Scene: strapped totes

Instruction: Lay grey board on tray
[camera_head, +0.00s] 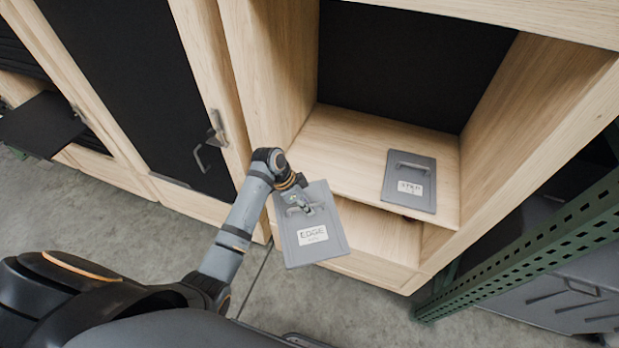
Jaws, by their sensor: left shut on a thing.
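My left gripper (305,207) is shut on the handle of a grey board (318,249) with a white lettered label. The board is held in front of the open wooden cabinet bay, overlapping the shelf's front left corner in the picture. A second grey board (408,200), also with a handle and a white label, lies flat on the wooden shelf (345,150) inside the bay. I cannot tell for sure which surface is the tray; the wooden shelf is the flat surface nearest the held board. My right gripper is not in view.
Wooden side walls (535,130) bound the bay. A closed black door (135,75) with a metal handle stands left of it. A black panel (42,124) juts out at far left. A green perforated post (545,245) stands at right. The shelf's left part is bare.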

